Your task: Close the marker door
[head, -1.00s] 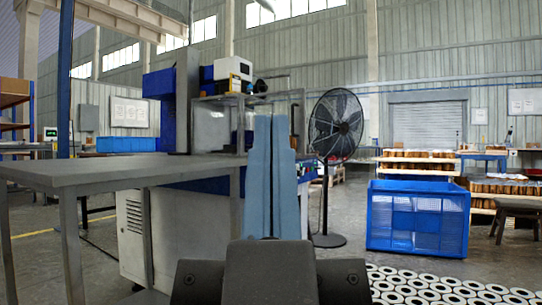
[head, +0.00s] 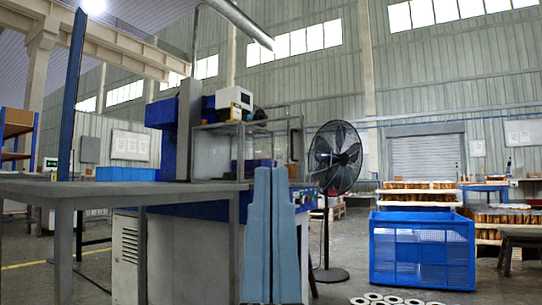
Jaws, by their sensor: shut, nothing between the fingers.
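The marker is a machine with a blue column (head: 168,133) and a white head (head: 234,99). It stands on a bench in the middle left of the head view. A framed clear enclosure (head: 212,150) sits below the head. I cannot tell which panel is its door, or whether it stands open or shut. My gripper (head: 270,175) is in front of the bench, its two light blue fingers pointing up, side by side and shut with nothing held. It covers part of the bench front and the lower right of the enclosure. Its base is out of frame.
A grey table (head: 100,189) fills the left front. A white cabinet (head: 185,255) stands under the bench. A black pedestal fan (head: 335,160) stands right of the marker. A blue crate (head: 422,250) is further right, with ring-shaped parts (head: 390,300) on the floor before it.

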